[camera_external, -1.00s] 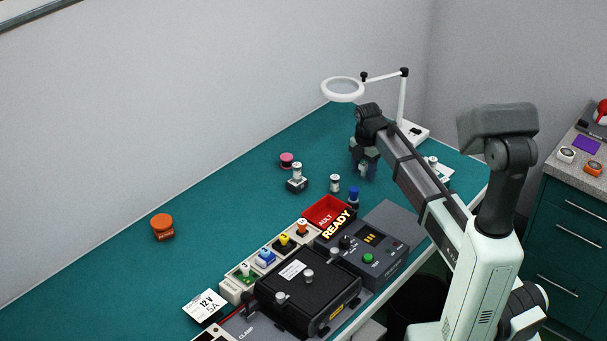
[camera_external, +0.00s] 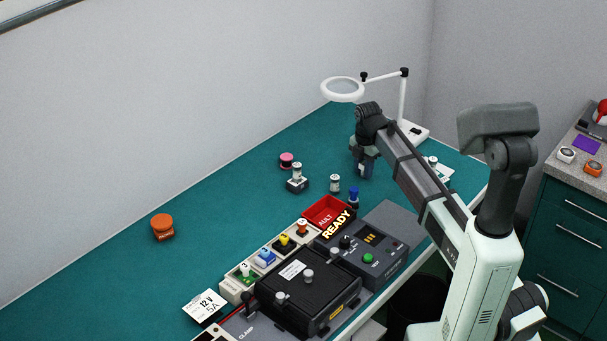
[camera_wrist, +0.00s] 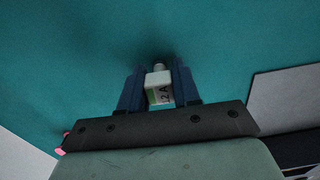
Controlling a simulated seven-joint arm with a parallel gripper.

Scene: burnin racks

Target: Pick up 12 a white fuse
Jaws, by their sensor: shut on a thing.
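My gripper (camera_wrist: 160,88) is shut on a small white fuse (camera_wrist: 158,80) in the wrist view. The fuse is a pale block with a rounded metal-like top, a green patch and dark lettering that looks like "2 A". It sits between the two blue fingers, with teal bench around it. In the external view my gripper (camera_external: 364,170) points down low over the bench, left of the magnifier stand, and the fuse in it is hidden there. I cannot tell whether the fuse touches the bench.
Near my gripper stand a white-topped cylinder (camera_external: 335,183), a blue piece (camera_external: 353,195), a grey block with a white top (camera_external: 297,180) and a pink spool (camera_external: 287,160). A red tray (camera_external: 327,211), a black clamp box (camera_external: 308,290) and a magnifier lamp (camera_external: 343,89) are around.

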